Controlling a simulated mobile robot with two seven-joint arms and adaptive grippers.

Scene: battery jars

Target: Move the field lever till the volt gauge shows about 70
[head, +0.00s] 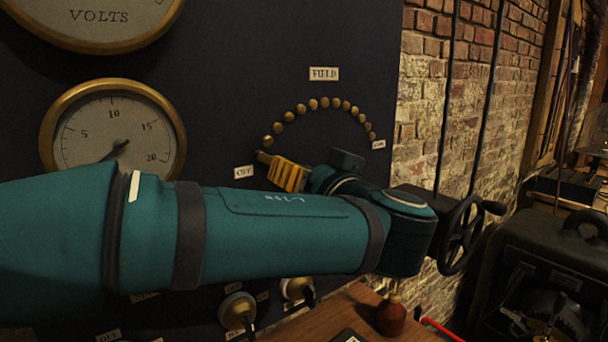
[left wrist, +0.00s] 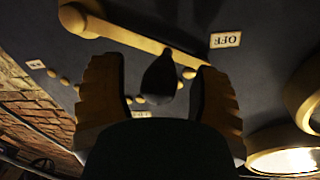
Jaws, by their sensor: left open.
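The field lever (left wrist: 135,38) is a brass bar with a dark handle (left wrist: 160,76); its free end lies near the OFF label. In the head view only its brass tip (head: 264,157) shows, at the left end of the stud arc. My left gripper (head: 287,172) is at the lever. In the left wrist view its open yellow fingers (left wrist: 160,82) stand on both sides of the handle, with gaps visible. The volt gauge (head: 100,38) is cut off at the top left; its lower face reads VOLTS and its needle is out of view. My right gripper is not seen.
Brass studs (head: 324,103) arc under the FIELD label (head: 323,74), from the OFF label (head: 244,172) to a label at right. A handwheel (head: 462,236) and red-brown bottle (head: 391,318) stand at right.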

